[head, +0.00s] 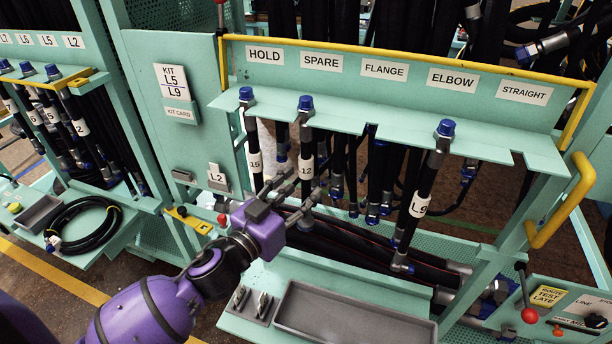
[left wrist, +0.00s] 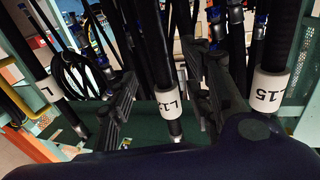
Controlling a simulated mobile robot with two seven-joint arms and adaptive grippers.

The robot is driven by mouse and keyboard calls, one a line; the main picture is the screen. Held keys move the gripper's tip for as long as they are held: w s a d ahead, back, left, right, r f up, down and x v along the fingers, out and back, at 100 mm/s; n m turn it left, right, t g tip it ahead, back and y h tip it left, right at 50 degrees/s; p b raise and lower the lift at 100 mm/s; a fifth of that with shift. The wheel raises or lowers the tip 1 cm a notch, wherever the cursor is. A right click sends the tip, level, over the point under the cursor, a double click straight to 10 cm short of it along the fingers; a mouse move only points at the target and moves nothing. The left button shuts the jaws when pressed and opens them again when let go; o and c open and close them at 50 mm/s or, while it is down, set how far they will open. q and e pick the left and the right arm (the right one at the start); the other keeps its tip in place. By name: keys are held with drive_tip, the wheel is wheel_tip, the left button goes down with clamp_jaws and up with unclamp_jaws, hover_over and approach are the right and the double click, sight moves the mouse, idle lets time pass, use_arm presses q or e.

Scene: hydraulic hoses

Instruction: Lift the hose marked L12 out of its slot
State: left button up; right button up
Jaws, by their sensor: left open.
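The hose marked L12 (head: 306,167) hangs upright with its blue-capped top end in the slot under the SPARE sign. Its white label shows "12" in the head view. My left gripper (head: 302,187) is open at this hose, low near its label. In the left wrist view the L12 hose (left wrist: 168,104) stands between the two spread fingers of my left gripper (left wrist: 165,108), with gaps visible at both sides. I cannot tell how deep the hose sits between the fingers. My right gripper is not in view.
The L15 hose (head: 255,162) hangs close by under HOLD. The L9 hose (head: 420,206) hangs under ELBOW. The FLANGE and STRAIGHT slots look empty. A yellow rail (head: 400,53) runs above the signs. A grey tray (head: 340,318) lies below, and dark hoses crowd behind.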

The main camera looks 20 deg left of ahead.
sight(303, 184)
use_arm(q)
drive_tip(key=x, duration=0.2)
drive_tip(key=shift+w+r, duration=0.25)
drive_tip(key=shift+w, duration=0.1)
drive_tip(key=shift+w+d+f, duration=0.1)
drive_tip(key=shift+w+f, duration=0.05)
drive_tip(key=shift+w, duration=0.25)
drive_tip(key=shift+s, duration=0.1)
clamp_jaws()
